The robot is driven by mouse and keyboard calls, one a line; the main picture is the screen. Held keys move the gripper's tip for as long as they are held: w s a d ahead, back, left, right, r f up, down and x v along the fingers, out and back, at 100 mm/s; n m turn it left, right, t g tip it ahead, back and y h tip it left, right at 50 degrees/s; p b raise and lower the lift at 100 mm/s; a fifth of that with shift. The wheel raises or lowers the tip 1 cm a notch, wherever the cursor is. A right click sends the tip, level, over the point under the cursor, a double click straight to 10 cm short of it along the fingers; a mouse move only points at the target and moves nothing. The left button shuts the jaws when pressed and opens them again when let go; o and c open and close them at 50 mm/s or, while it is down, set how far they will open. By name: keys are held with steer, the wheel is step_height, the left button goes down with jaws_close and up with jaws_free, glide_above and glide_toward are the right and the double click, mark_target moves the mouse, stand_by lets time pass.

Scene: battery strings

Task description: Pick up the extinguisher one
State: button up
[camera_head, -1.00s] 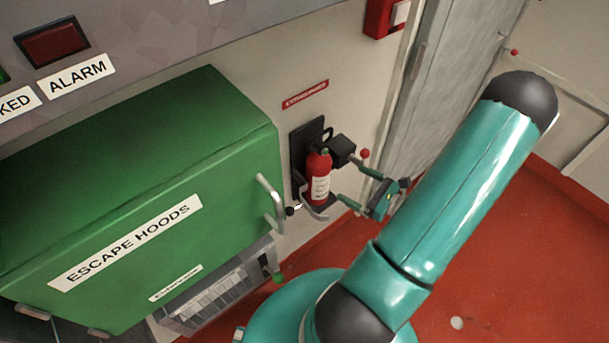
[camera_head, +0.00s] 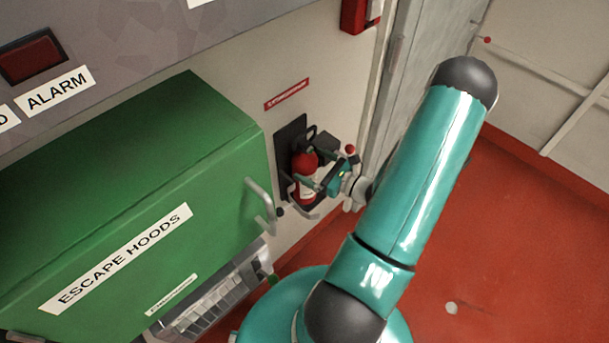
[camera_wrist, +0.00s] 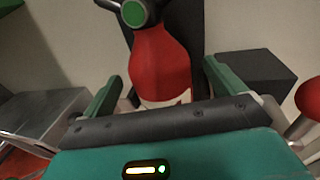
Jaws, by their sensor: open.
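The extinguisher (camera_head: 304,164) is a small red cylinder with a white label, standing upright in a black wall bracket (camera_head: 285,140). In the wrist view its red body (camera_wrist: 158,62) lies ahead, between my two fingers, with a round green-centred gauge (camera_wrist: 133,13) above it. My gripper (camera_head: 310,174) is open, with its fingers on either side of the extinguisher in the wrist view. The lower part of the extinguisher is hidden behind my gripper's palm in the wrist view. I cannot tell whether the fingers touch it.
A green escape hoods box (camera_head: 140,190) with a metal handle (camera_head: 260,205) stands left of the extinguisher. A dark block (camera_wrist: 248,85) and a red ball knob (camera_wrist: 308,98) are close to the right finger.

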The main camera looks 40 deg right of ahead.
mark_target(305, 160)
steer(key=shift+x, duration=1.6)
steer(key=c, duration=2)
steer(key=shift+w+r, duration=0.1)
steer(key=shift+r, duration=0.05)
jaws_close()
